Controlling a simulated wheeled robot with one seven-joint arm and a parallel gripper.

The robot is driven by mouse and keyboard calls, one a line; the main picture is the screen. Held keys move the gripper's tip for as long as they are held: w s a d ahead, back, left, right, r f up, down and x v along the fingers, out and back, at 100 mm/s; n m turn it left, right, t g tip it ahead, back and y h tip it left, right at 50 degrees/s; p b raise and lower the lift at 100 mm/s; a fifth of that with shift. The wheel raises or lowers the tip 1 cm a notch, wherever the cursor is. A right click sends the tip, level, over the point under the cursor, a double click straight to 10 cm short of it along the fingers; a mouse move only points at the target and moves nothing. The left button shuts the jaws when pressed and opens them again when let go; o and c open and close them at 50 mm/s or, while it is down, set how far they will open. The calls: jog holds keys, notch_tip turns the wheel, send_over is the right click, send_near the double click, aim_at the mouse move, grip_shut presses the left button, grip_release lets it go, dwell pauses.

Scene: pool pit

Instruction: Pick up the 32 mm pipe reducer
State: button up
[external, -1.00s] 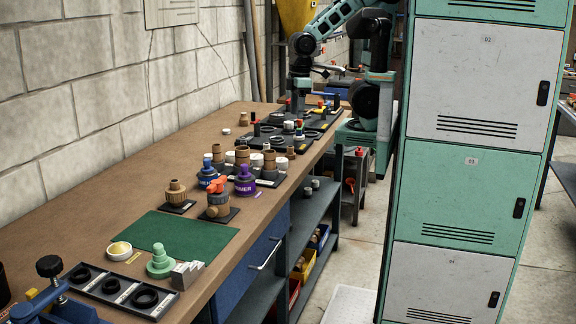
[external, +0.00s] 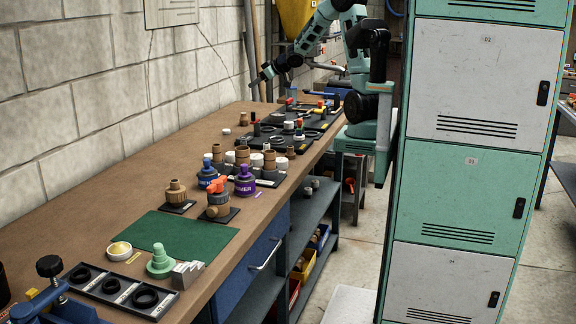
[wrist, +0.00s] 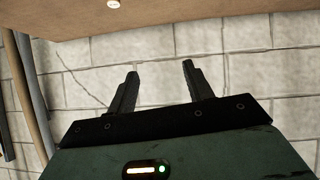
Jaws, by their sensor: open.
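I cannot tell for sure which fitting is the 32 mm pipe reducer. Several brown and white pipe fittings stand in a cluster mid-bench, among them a brown one (external: 243,155) and a white one (external: 256,160). A small white piece (external: 227,131) lies alone on the bench behind them. My gripper (external: 253,83) is raised above the far end of the bench, near the wall, and clear of all fittings. In the wrist view my gripper (wrist: 158,70) is open and empty, its two dark fingers apart against the block wall. A small white piece (wrist: 114,3) shows at the top edge.
Black trays with tools (external: 285,139) lie at the far bench end. Nearer are blue and purple containers (external: 245,181), an orange-handled valve (external: 218,200), a green mat (external: 170,236) and a black ring tray (external: 118,290). The bench's left side is mostly clear. Lockers (external: 475,130) stand right.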

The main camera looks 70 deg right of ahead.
jog(key=s+d+t, duration=0.2)
jog(key=s+d, duration=0.2)
jog(key=d, duration=0.7)
send_near(244, 114)
jog(key=shift+m+y, duration=0.3)
jog(key=shift+y, duration=0.1)
jog(key=w, duration=0.1)
jog(key=w+d+f, duration=0.1)
jog(key=w, duration=0.3)
jog(key=shift+w+d+f, duration=0.2)
jog(key=shift+d+f, duration=0.1)
jog(key=shift+d, duration=0.05)
jog(key=shift+f+p+x, duration=0.25)
jog(key=shift+p+x, duration=0.05)
jog(key=shift+x, duration=2.3)
jog(key=shift+s, duration=0.1)
grip_shut()
